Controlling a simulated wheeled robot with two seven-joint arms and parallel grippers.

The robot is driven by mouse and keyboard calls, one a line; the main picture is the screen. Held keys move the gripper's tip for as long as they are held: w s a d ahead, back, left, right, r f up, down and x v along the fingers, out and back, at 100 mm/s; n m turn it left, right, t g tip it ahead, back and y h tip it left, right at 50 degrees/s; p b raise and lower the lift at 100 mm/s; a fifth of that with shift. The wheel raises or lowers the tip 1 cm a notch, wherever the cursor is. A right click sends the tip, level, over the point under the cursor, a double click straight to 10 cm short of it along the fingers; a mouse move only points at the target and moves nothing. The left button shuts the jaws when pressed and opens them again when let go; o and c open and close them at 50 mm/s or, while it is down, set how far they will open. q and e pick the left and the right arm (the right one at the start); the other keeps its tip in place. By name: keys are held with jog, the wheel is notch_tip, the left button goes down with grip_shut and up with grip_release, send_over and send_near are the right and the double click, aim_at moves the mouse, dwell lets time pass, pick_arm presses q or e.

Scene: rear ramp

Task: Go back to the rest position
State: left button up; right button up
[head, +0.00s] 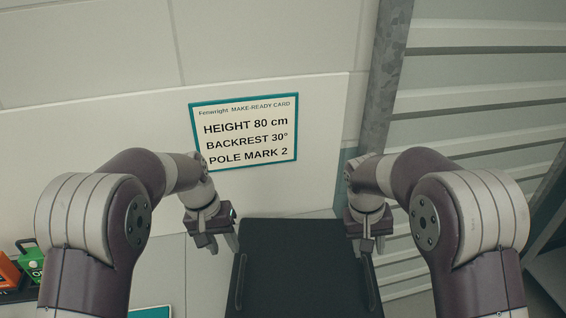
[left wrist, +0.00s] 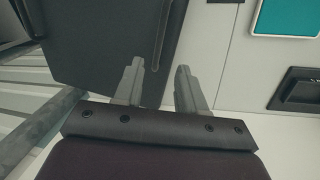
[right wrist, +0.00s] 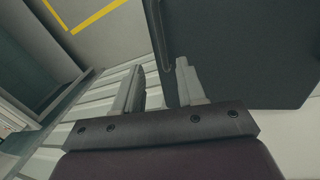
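My left gripper (head: 222,246) hangs fingers-down at the left edge of a black padded surface in the head view. In the left wrist view its two fingers (left wrist: 158,88) stand apart with nothing between them. My right gripper (head: 367,246) hangs at the right edge of the black surface, partly hidden by its own arm. In the right wrist view its fingers (right wrist: 160,88) are apart and empty. Both arms are bent at the elbow and roughly mirror each other.
The black padded surface (head: 300,262) lies between the grippers. A teal-framed card (head: 246,132) on the wall reads height 80 cm, backrest 30°, pole mark 2. Green (head: 32,262) and orange (head: 8,272) items sit at far left. A metal post (head: 386,80) and slatted shutter (head: 480,90) are at right.

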pick_arm(q)
jog(key=s+a+f+y, duration=0.1)
jog(key=s+a, duration=0.1)
jog(key=s, duration=0.6)
jog(key=s+a+f+t+y, duration=0.1)
jog(key=s, duration=0.7)
jog(key=shift+a, duration=0.4)
pick_arm(e)
jog(key=s+f+t+y, duration=0.1)
jog(key=s+f+y, duration=0.1)
jog(key=s, duration=1.4)
jog(key=shift+d, duration=0.4)
pick_arm(q)
jog(key=shift+s, duration=0.25)
pick_arm(e)
jog(key=shift+s, duration=0.3)
pick_arm(q)
jog(key=shift+w, duration=0.1)
pick_arm(e)
jog(key=shift+w, duration=0.1)
